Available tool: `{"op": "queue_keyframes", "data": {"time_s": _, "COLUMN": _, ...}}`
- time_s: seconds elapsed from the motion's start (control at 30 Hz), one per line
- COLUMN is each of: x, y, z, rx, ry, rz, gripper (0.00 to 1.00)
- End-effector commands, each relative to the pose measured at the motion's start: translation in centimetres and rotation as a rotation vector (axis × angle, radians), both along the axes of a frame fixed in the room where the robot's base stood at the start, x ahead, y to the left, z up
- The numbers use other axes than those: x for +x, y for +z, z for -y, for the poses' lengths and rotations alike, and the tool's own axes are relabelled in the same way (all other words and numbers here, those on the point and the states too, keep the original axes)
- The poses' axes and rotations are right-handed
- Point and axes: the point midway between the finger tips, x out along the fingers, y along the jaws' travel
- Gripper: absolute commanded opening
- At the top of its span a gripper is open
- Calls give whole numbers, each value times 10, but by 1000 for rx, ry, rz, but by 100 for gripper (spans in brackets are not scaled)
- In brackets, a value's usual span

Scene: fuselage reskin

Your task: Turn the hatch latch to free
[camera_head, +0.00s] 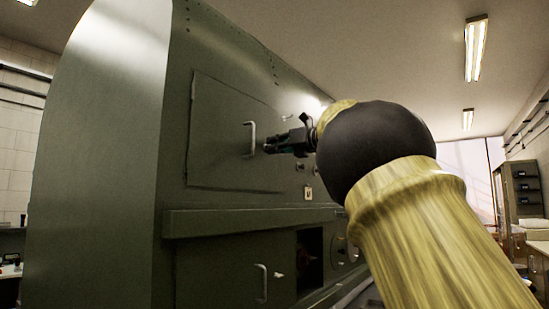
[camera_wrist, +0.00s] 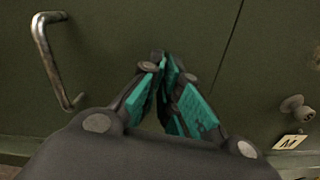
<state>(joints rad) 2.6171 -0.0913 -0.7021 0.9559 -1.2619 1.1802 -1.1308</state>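The hatch (camera_head: 220,130) is a dark green panel in the side of the green fuselage, with a pale bar handle (camera_head: 249,139). The handle also shows at the upper left of the wrist view (camera_wrist: 50,60). A small pale fitting (camera_head: 287,118), possibly the latch, sits above my gripper in the head view; I cannot be sure. My gripper (camera_head: 268,148) is in front of the hatch's right side, right of the handle. In the wrist view its green-padded fingers (camera_wrist: 166,62) converge with tips together, and nothing shows between them. They hide the panel behind them.
A round knob (camera_wrist: 297,108) sits near a pale label marked M (camera_wrist: 289,142), right of the hatch seam. Below, a ledge (camera_head: 250,218) juts out over a lower panel with another handle (camera_head: 261,283) and a dark opening (camera_head: 309,260). Cabinets (camera_head: 520,190) stand far right.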

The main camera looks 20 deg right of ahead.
Motion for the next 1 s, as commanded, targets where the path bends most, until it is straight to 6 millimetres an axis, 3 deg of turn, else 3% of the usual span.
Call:
{"op": "queue_keyframes", "data": {"time_s": 0.03, "x": 1, "y": -8, "z": 0, "rx": -27, "ry": 1, "rz": 16, "gripper": 0}}
{"op": "queue_keyframes", "data": {"time_s": 0.4, "x": 2, "y": -5, "z": 0, "rx": -147, "ry": 1, "rz": 109, "gripper": 0}}
{"op": "queue_keyframes", "data": {"time_s": 0.93, "x": 1, "y": -2, "z": 0, "rx": -165, "ry": 0, "rz": 125, "gripper": 0}}
{"op": "queue_keyframes", "data": {"time_s": 1.0, "x": 1, "y": -2, "z": 0, "rx": -165, "ry": 0, "rz": 125, "gripper": 14}}
